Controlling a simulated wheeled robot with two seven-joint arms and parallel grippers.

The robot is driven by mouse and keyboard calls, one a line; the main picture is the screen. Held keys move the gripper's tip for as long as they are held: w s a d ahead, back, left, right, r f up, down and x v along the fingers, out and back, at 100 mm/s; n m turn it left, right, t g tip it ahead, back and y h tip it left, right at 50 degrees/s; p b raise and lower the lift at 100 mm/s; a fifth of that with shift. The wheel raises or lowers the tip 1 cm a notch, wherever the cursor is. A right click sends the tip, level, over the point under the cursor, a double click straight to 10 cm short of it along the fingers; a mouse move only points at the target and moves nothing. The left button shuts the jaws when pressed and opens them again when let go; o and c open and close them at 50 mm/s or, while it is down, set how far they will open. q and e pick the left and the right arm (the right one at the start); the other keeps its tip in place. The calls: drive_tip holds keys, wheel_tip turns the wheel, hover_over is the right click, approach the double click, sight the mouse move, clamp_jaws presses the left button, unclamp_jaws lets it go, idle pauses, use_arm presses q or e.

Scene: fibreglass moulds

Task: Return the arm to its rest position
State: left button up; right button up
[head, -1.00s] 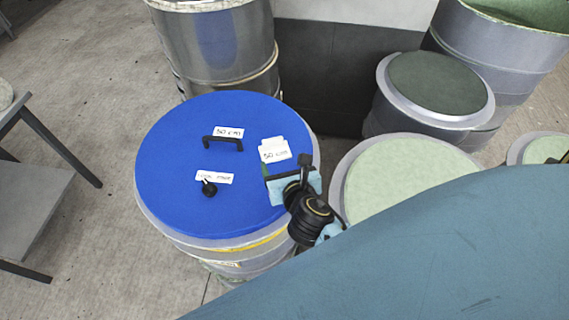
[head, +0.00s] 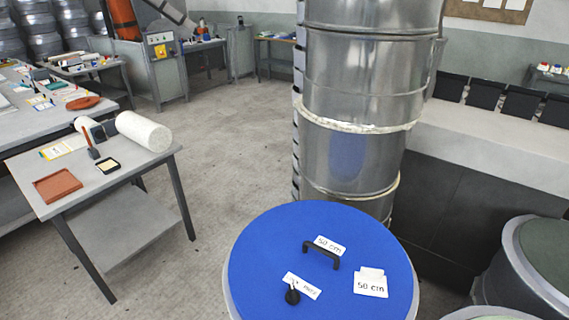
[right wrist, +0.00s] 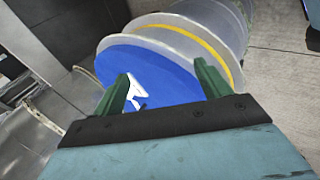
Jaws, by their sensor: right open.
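My right gripper (right wrist: 163,95) shows in the right wrist view with its two green fingers apart and nothing between them. Beyond the fingers is the blue round lid (right wrist: 170,75) of a drum, apart from the fingers as far as I can tell. No arm of mine shows in the head view now. My left gripper is in neither current view.
A tall shiny metal cylinder (head: 355,120) stands behind the blue lid. Other round moulds (head: 535,270) stand at the lower right. A grey table (head: 115,195) with a white roll (head: 143,131) is at the left. Open floor (head: 225,150) lies between table and cylinder.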

drive_tip(key=s+a+r+m+g+y, duration=0.2)
drive_tip(key=s+m+g+y, duration=0.1)
drive_tip(key=s+m, duration=0.6)
wheel_tip(320, 180, down, 27)
drive_tip(key=w+g+b, duration=0.1)
drive_tip(key=b, duration=0.4)
drive_tip(key=s+d+f+b, duration=0.1)
drive_tip(key=s+f+b, duration=0.2)
drive_tip(key=s+f, duration=0.5)
drive_tip(key=s+d+f+g+b, duration=0.1)
drive_tip(key=s+f+b, duration=0.2)
drive_tip(key=s+f, duration=0.5)
wheel_tip(320, 180, down, 8)
drive_tip(key=shift+s+d+r+g+h, duration=0.15)
drive_tip(key=shift+s+d+g+h, duration=0.15)
drive_tip(key=shift+s, duration=0.05)
